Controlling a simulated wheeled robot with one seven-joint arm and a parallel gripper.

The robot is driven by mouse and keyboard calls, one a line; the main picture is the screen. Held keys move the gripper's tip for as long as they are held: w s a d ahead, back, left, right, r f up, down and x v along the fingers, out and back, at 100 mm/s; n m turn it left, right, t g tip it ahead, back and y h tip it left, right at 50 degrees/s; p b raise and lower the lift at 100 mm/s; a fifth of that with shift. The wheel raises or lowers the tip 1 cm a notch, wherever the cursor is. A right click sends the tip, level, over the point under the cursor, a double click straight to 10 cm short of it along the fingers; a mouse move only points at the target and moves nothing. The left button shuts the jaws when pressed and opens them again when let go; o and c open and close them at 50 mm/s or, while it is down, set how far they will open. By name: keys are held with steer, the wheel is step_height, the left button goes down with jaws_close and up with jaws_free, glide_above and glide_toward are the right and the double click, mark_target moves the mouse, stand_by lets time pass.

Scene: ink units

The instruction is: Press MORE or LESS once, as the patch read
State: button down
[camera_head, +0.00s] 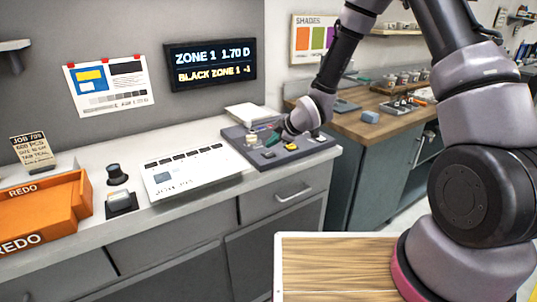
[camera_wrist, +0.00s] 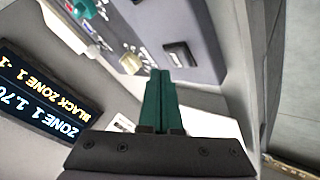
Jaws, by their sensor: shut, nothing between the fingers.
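A grey control panel (camera_head: 235,131) stands on the counter with several buttons and knobs; it also fills the top of the wrist view (camera_wrist: 200,20). A yellow button (camera_head: 290,146) and a dark button (camera_head: 268,154) show on it. No MORE or LESS label is legible. My gripper (camera_wrist: 160,73) has its green fingers shut and empty, seemingly above the panel and apart from it. The wall display (camera_head: 211,63) reads "ZONE 1 1.70 D" and "BLACK ZONE 1 -1".
A white sheet with a row of dark patches (camera_head: 190,176) lies left of the panel. A small dark device (camera_head: 120,203), orange REDO trays (camera_head: 45,210) and a job card (camera_head: 32,152) stand further left. A wooden bench (camera_head: 380,124) is at the right.

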mark_target(272, 154)
steer(key=shift+r, duration=2.2)
steer(key=shift+w+d+r, duration=0.1)
steer(key=shift+d+r, duration=0.05)
steer(key=shift+r, duration=0.05)
steer(key=s+d+r+m+t+h, duration=0.1)
steer(key=s+d+r+m+h, duration=0.3)
steer(key=d+r, duration=0.55)
steer(key=s+d+r+m+h, duration=0.1)
steer(key=s+d+r+m, duration=0.1)
steer(key=d+r+m, duration=0.65)
steer(key=s+d+r+m, duration=0.4)
steer(key=s+r+m, duration=0.1)
steer(key=s, duration=0.5)
steer(key=s+d+r+m, duration=0.3)
steer(key=s+r+m, duration=0.2)
steer(key=s, duration=0.5)
steer(key=shift+s+d+r, duration=0.3)
steer(key=shift+d+r, duration=0.05)
steer(key=shift+r, duration=0.25)
